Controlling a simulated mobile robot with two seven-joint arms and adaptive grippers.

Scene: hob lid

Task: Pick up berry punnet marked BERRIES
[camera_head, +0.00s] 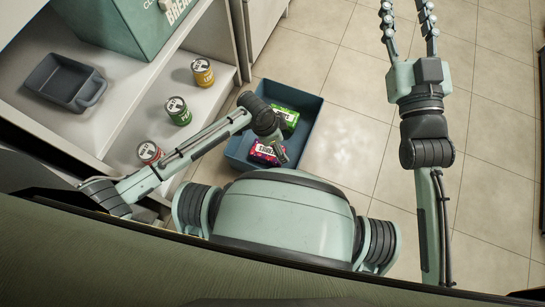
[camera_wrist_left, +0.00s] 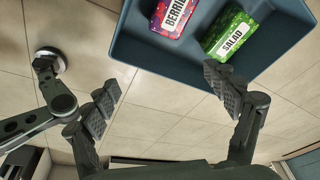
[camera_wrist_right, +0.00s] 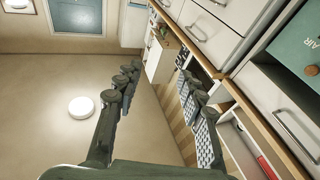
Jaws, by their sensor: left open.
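The berry punnet (camera_head: 262,154), magenta and marked BERRIES, lies in a blue crate (camera_head: 312,115) on the floor. In the left wrist view the punnet (camera_wrist_left: 174,15) shows at the top, cut off by the frame edge. My left gripper (camera_wrist_left: 163,95) is open and empty, apart from the punnet. In the head view my left arm hangs over the crate and covers part of the punnet; its fingers are hidden there. My right gripper (camera_head: 409,22) is open and empty, raised at the upper right; its spread fingers also show in the right wrist view (camera_wrist_right: 157,88).
A green punnet (camera_head: 286,119) marked SALAD lies beside the berry punnet in the crate. Left of the crate, shelves hold a yellow can (camera_head: 203,73), a green can (camera_head: 179,112), a red can (camera_head: 149,152) and a dark tray (camera_head: 62,82). Tiled floor (camera_head: 350,150) is clear to the right.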

